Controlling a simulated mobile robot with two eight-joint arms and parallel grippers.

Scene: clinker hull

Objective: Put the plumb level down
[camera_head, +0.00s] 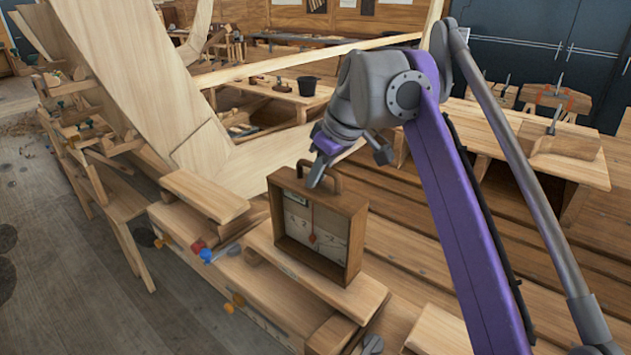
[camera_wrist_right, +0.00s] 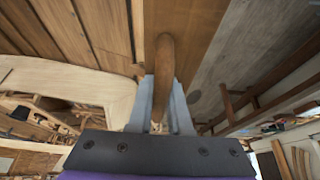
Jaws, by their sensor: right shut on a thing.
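The plumb level (camera_head: 317,231) is a shallow upright wooden box with a pale dial face, a red pointer and a curved handle on top. It stands on or just above a wooden plank (camera_head: 340,292); I cannot tell whether its base touches. My right gripper (camera_head: 318,170) reaches down from above and is shut on the handle. In the right wrist view the brown curved handle (camera_wrist_right: 164,70) lies between the two grey fingers (camera_wrist_right: 161,105). My left gripper is not in view.
Large curved hull timbers (camera_head: 140,60) rise behind and to the left. A short wooden block (camera_head: 205,196) lies left of the level. Small red and blue tools (camera_head: 207,254) lie near the bench edge. A workbench (camera_head: 545,155) stands at the back right.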

